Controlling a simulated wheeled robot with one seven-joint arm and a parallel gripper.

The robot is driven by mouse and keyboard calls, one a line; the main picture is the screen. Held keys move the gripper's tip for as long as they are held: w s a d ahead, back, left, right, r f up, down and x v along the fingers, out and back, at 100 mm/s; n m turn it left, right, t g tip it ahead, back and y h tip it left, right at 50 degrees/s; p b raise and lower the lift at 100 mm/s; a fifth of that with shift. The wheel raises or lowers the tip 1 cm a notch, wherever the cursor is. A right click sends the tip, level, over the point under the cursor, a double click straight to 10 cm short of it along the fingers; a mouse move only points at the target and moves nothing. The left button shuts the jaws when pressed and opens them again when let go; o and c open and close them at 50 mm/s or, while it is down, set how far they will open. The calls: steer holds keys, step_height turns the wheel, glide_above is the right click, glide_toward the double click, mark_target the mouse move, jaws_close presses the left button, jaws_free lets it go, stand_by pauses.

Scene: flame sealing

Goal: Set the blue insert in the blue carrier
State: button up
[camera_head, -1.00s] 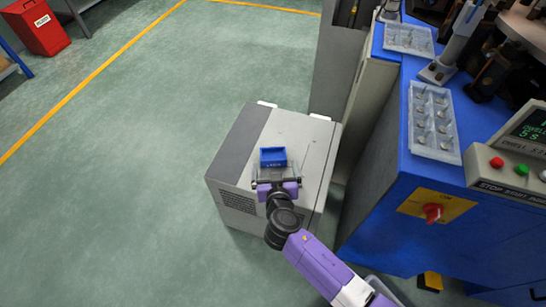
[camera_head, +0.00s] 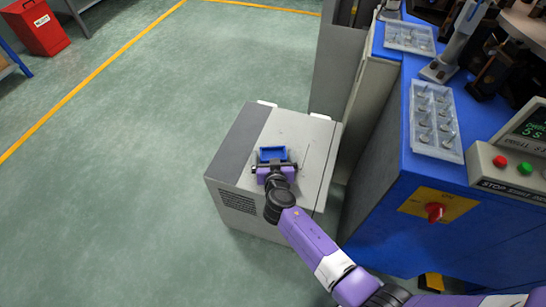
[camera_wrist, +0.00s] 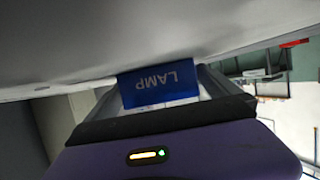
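A small blue open-topped box (camera_head: 272,153) sits on top of the grey cabinet (camera_head: 309,160) in the head view. Its front bears the word LAMP, seen upside down in the wrist view (camera_wrist: 158,84). I cannot tell whether this box is the insert or the carrier; no second loose blue piece stands out. My gripper (camera_head: 274,164) is low over the cabinet, right at the near side of the box. In the wrist view its grey fingers lie to the left and right of the box, spread wide. Any contact with the box is unclear.
A blue machine bench (camera_head: 400,200) stands to the right, with clear trays of small parts (camera_head: 436,122), a control box (camera_head: 505,165) and a red switch (camera_head: 434,212). A red bin (camera_head: 36,28) is at the far left. The floor left of the cabinet is clear.

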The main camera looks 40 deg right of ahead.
mark_target(273, 156)
steer(key=c, duration=1.7)
steer(key=shift+o, duration=0.2)
steer(key=shift+r, duration=0.2)
steer(key=shift+r+p, duration=3.05)
steer(key=shift+r, duration=7.45)
steer(key=s+a+f+n+t+y+p, duration=0.2)
steer(key=s+a+n+y+p, duration=0.4)
steer(key=s+a, duration=0.7)
steer(key=shift+a+f+n+y+p, duration=0.4)
steer(key=shift+a+y+p, duration=0.25)
steer(key=shift+p, duration=0.2)
